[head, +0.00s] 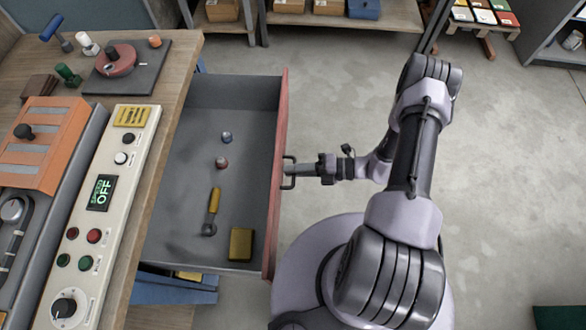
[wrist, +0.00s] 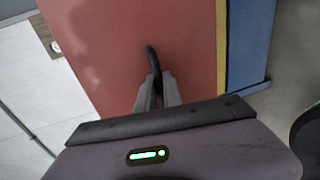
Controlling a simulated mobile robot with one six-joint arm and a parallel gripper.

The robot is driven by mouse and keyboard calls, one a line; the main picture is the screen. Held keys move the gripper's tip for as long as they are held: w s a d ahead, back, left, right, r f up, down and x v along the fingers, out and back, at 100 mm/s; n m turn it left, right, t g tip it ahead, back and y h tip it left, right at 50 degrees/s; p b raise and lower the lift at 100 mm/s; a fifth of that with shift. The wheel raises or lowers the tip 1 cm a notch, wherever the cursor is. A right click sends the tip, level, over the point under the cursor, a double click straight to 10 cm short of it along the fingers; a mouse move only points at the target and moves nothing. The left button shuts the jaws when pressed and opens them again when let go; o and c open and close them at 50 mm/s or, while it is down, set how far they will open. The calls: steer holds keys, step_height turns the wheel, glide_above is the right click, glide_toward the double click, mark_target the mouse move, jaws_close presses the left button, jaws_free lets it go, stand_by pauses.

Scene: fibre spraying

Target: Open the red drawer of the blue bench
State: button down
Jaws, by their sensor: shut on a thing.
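The red drawer (head: 280,160) of the blue bench (head: 175,289) is pulled well out, and its grey inside shows in the head view. Its red front also fills much of the wrist view (wrist: 130,45). My gripper (head: 293,171) is shut on the dark bar handle (wrist: 152,58) on the drawer front. In the wrist view the two fingers close on the handle from below, and their tips partly hide it. Inside the drawer lie a yellow-handled tool (head: 213,205), a yellow box (head: 241,244) and two small round pieces (head: 222,162).
The wooden bench top (head: 185,60) holds a control panel (head: 100,200) reading OFF, an orange unit (head: 50,140) and several tools. A shelf with boxes (head: 330,18) stands at the back.

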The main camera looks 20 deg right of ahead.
steer(key=c, duration=1.8)
jaws_free()
steer(key=p+v, duration=0.3)
steer(key=v, duration=1.4)
steer(key=shift+d, duration=0.2)
